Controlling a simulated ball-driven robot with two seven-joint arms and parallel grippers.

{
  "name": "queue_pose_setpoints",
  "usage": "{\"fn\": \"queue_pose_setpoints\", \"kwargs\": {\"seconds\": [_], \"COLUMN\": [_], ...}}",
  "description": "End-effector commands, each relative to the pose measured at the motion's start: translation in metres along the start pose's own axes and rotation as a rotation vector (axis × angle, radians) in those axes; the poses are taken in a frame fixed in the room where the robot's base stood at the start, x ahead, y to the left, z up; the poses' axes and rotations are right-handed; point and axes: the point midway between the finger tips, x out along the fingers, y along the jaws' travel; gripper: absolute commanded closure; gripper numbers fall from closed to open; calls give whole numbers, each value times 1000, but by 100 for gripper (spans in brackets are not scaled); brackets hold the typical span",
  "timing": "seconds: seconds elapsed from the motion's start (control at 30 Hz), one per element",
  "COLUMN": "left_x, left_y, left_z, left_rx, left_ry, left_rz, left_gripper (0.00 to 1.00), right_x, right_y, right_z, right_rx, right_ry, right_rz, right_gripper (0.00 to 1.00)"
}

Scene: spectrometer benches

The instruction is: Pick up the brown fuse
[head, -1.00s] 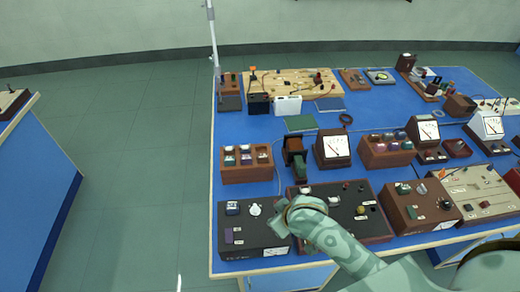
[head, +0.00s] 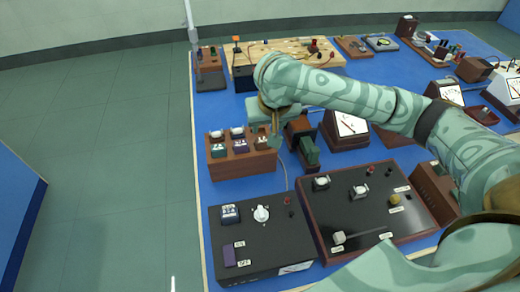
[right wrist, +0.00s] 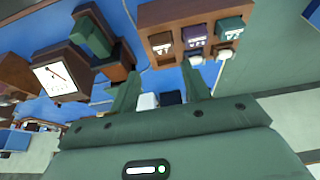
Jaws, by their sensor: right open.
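The brown fuse (head: 262,143) sits in the front right slot of a wooden fuse rack (head: 242,168). In the right wrist view the brown fuse (right wrist: 160,46) is in the rack's left slot, beside a purple fuse (right wrist: 195,37) and a green fuse (right wrist: 230,29). My right gripper (head: 268,130) is over the right end of the rack, partly hiding it. In the right wrist view its fingers (right wrist: 160,88) are apart, with nothing between them touching. The brown fuse is apart from the fingers. My left gripper is not in view.
A brown and green device (head: 305,150) and a dial meter (head: 346,127) stand just right of the rack. Two black panels with knobs, one at left (head: 260,262) and one at right (head: 350,205), lie in front. Floor is free left of the blue bench.

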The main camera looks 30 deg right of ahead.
Motion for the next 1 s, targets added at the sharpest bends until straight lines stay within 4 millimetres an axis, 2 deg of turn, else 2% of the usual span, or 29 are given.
{"fn": "queue_pose_setpoints", "kwargs": {"seconds": [0.03, 0.1, 0.43, 0.7, 0.97, 1.0], "left_x": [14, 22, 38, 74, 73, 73], "left_y": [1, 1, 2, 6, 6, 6], "left_z": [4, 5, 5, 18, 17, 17], "left_rx": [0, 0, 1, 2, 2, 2], "left_ry": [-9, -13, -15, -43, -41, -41], "left_rz": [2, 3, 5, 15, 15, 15], "left_gripper": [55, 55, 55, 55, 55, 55], "right_x": [20, 32, 54, 97, 94, 94], "right_y": [0, -1, -2, -4, -4, -4], "right_z": [3, 3, 1, 2, -1, -1], "right_rx": [2, 0, -1, 0, -2, -2], "right_ry": [-5, -4, 0, -3, 4, 4], "right_rz": [0, -1, -2, -1, -2, -2], "right_gripper": [53, 53, 53, 53, 53, 64]}}
